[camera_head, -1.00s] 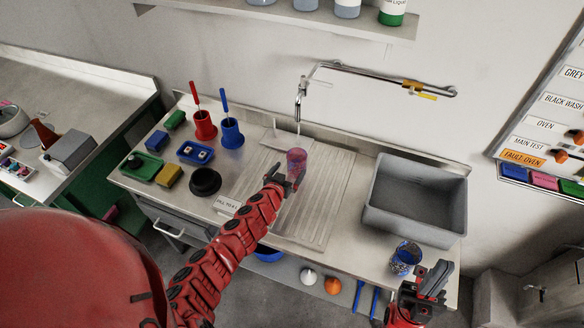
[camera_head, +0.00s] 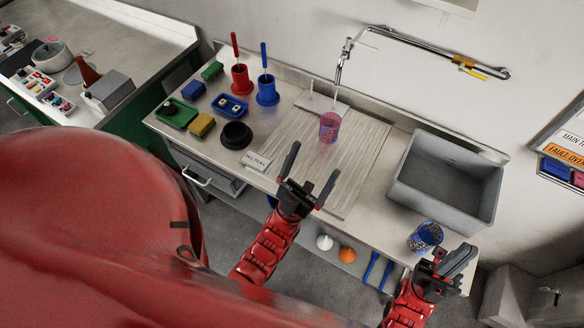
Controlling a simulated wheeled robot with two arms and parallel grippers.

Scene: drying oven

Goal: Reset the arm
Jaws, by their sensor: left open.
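My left gripper (camera_head: 315,160) is open and empty, above the front edge of the sink counter. Its two dark fingers are spread wide and point toward the back. A pink-purple cup (camera_head: 330,127) stands upright on the ribbed drainboard below the tap, apart from the fingers. My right gripper (camera_head: 456,260) is at the lower right, by the counter's front right corner. Its fingers overlap in this view, so I cannot tell its opening. A blue speckled cup (camera_head: 425,236) stands on the counter just behind it.
A grey basin (camera_head: 450,180) stands at the counter's right. The tap (camera_head: 340,65) hangs over the drainboard. Red (camera_head: 241,79) and blue (camera_head: 267,91) holders, trays, sponges and a black round dish (camera_head: 236,134) crowd the left. The drainboard (camera_head: 290,150) around the cup is mostly clear.

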